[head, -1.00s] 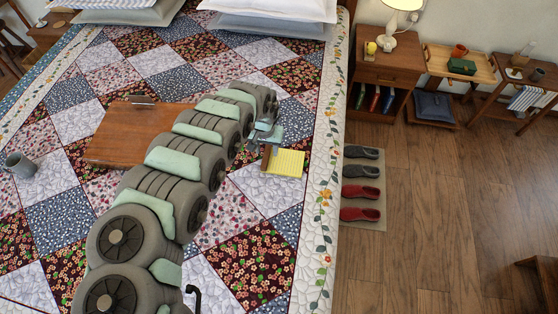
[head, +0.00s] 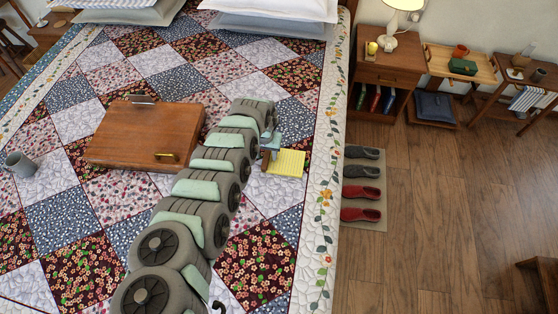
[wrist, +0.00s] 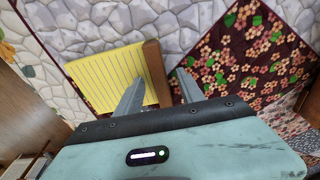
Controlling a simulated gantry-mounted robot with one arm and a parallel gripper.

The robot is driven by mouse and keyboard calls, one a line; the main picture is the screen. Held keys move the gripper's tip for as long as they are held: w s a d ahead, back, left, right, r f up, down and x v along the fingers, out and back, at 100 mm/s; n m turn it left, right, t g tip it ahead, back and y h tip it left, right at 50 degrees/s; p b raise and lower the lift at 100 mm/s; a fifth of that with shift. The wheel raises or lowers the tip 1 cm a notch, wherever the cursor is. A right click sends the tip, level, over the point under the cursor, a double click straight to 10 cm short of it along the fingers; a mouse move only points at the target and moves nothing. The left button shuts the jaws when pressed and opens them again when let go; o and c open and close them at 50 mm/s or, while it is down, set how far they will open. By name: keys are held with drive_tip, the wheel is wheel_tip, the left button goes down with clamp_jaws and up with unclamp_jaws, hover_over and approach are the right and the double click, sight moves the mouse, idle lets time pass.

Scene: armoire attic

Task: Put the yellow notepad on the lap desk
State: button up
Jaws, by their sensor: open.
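The yellow notepad (head: 289,164), with ruled lines and a brown edge strip, lies on the quilt near the bed's right side. It also shows in the wrist view (wrist: 105,78). The lap desk (head: 140,132) is a brown wooden board with a metal clip at its far edge and a brass handle at its near right. It lies on the bed to the left of the notepad. My gripper (wrist: 159,75) is open over the notepad's brown edge, one finger overlapping the yellow page and the other over the quilt. Whether the fingers touch it, I cannot tell.
A grey mug (head: 20,164) stands on the bed at far left. Pillows (head: 270,28) lie at the head end. A nightstand (head: 388,70) with a lamp stands right of the bed. Slippers (head: 361,192) lie on a floor mat. Quilt around the lap desk is clear.

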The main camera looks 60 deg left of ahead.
clamp_jaws()
idle(0.4)
